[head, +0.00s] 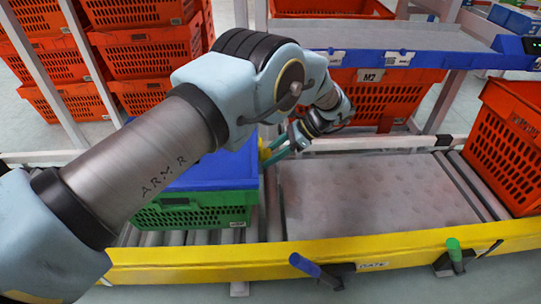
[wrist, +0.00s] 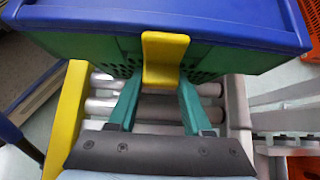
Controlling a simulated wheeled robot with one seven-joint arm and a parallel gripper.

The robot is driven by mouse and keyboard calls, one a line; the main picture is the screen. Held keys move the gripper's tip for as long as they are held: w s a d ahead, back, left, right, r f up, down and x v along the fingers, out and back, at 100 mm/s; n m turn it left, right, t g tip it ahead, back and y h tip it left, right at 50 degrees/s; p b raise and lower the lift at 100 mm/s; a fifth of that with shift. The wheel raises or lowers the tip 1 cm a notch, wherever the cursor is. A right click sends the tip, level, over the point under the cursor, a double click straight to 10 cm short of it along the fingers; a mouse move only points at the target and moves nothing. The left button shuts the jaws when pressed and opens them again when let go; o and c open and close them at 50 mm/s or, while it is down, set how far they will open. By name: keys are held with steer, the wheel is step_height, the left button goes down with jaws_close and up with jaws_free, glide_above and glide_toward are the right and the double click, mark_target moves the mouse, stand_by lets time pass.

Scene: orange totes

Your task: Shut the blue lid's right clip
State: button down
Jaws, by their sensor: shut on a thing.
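The blue lid (head: 228,169) lies on a green crate (head: 195,213) left of centre in the head view, partly hidden by my arm. In the wrist view the lid (wrist: 165,18) spans the top, above the crate's green side (wrist: 85,48). The yellow right clip (wrist: 163,60) stands upright against that side, its upper end overlapping the lid's edge in the picture. I cannot tell whether it is latched. It also shows as a small yellow patch in the head view (head: 265,150). My gripper (wrist: 160,82), with teal fingers, is shut on the clip's lower part.
The crate stands on a roller conveyor with a yellow front rail (head: 200,268). A grey plate (head: 375,195) lies clear to its right. An orange tote (head: 508,140) stands at the far right, and a shelf (head: 390,40) overhangs the back. Blue (head: 305,266) and green (head: 454,250) handles stand at the front.

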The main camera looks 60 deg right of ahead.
steer(key=shift+f, duration=0.1)
steer(key=shift+c, duration=1.6)
jaws_free()
steer(key=v, duration=1)
steer(key=shift+s+d+r+b, duration=0.2)
steer(key=shift+s+r+b, duration=0.1)
steer(key=shift+b, duration=0.15)
